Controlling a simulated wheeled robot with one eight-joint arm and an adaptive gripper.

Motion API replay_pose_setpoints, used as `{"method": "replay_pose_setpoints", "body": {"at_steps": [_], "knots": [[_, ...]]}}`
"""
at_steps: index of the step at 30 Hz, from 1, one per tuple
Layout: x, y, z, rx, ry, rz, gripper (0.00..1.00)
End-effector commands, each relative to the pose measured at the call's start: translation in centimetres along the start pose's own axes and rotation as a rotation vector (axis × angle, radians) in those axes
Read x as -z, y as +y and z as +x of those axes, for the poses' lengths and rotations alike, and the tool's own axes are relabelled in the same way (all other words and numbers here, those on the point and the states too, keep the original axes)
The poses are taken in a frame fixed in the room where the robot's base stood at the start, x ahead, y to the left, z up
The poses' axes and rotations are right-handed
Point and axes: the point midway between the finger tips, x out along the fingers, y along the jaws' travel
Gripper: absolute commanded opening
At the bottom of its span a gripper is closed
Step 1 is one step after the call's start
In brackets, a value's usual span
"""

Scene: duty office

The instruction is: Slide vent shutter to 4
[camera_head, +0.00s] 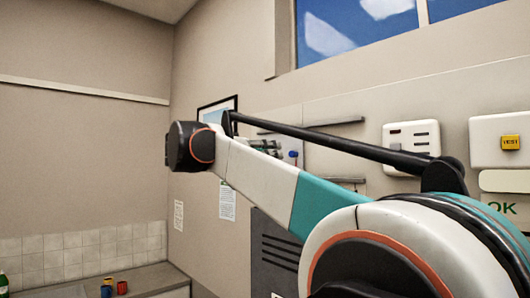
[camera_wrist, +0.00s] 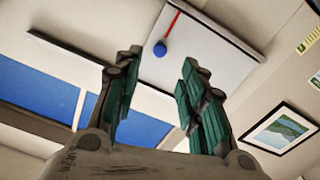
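A pale panel (camera_wrist: 210,45) between two dark rails, likely the vent shutter, carries a round blue knob (camera_wrist: 160,48) and a red line. In the head view the blue knob (camera_head: 293,154) shows just past my arm. My gripper (camera_wrist: 160,58) is open and empty, with teal-padded fingers spread apart. In the wrist view the knob appears in the gap between the fingertips, but seems to lie beyond them. In the head view my gripper (camera_head: 265,149) is mostly hidden behind my arm. No number scale is readable.
A white slotted box (camera_head: 411,138) and a box with a yellow button (camera_head: 510,142) are on the wall to the right. A framed picture (camera_wrist: 280,128) hangs near the panel. A dark louvred panel (camera_head: 273,250) is lower down. A counter (camera_head: 150,279) stands at lower left.

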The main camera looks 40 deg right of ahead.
Motion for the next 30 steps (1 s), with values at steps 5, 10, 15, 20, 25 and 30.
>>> {"method": "replay_pose_setpoints", "body": {"at_steps": [5, 10, 15, 20, 25, 30], "knots": [[0.1, 0.2, 3.8, -0.004, -0.002, -0.001, 0.38], [0.1, 0.1, 6.7, -0.001, -0.001, -0.001, 0.38], [0.1, 0.1, 8.5, 0.0, -0.001, -0.001, 0.38], [0.0, 0.0, 9.2, 0.002, -0.001, -0.001, 0.38], [0.0, 0.0, 9.2, 0.002, -0.001, -0.001, 0.38], [0.0, 0.0, 9.2, 0.002, -0.001, -0.001, 0.2]]}}
